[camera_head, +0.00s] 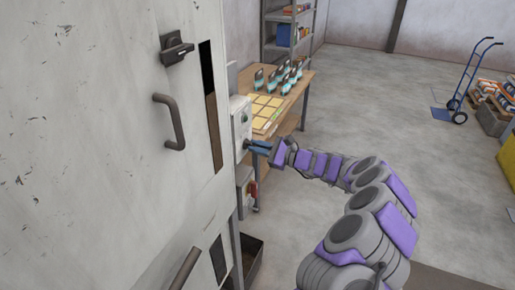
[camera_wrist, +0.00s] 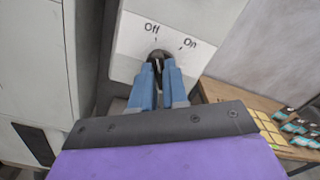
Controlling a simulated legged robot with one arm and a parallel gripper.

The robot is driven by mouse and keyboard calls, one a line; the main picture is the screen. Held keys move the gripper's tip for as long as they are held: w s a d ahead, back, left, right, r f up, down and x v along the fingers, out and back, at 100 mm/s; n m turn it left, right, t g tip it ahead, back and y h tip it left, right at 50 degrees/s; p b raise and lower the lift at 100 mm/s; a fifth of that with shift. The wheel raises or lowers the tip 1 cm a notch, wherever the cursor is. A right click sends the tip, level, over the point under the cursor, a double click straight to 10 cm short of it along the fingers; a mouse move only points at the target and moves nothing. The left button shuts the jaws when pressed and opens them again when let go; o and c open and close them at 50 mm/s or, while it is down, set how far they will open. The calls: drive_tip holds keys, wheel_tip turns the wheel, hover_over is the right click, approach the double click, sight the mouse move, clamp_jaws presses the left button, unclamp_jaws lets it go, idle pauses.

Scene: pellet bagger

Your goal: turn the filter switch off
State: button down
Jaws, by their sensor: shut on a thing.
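The filter switch (camera_wrist: 157,58) is a dark round knob on a pale control box, with the labels "Off" at upper left and "On" at upper right. In the wrist view my gripper (camera_wrist: 160,68) has its two blue fingers closed on the knob, one on each side. The fingers hide part of the knob, and I cannot tell for sure which label it points to. In the head view my gripper (camera_head: 256,146) reaches the front of the control box (camera_head: 240,122) from the right.
A large worn grey cabinet (camera_head: 90,130) with handles fills the left. A wooden table (camera_head: 296,100) with yellow cards and several small dark-and-teal items stands behind the box. A blue hand truck (camera_head: 468,85) and crates are at the far right. Open floor lies between.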

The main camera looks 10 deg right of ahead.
drive_tip(key=shift+f, duration=0.1)
drive_tip(key=c, duration=1.1)
unclamp_jaws()
drive_tip(key=shift+d, duration=0.1)
drive_tip(key=shift+c, duration=0.2)
drive_tip(key=p+v, duration=0.1)
drive_tip(key=v, duration=1.6)
drive_tip(key=shift+d+p, duration=0.2)
drive_tip(key=shift+p, duration=0.2)
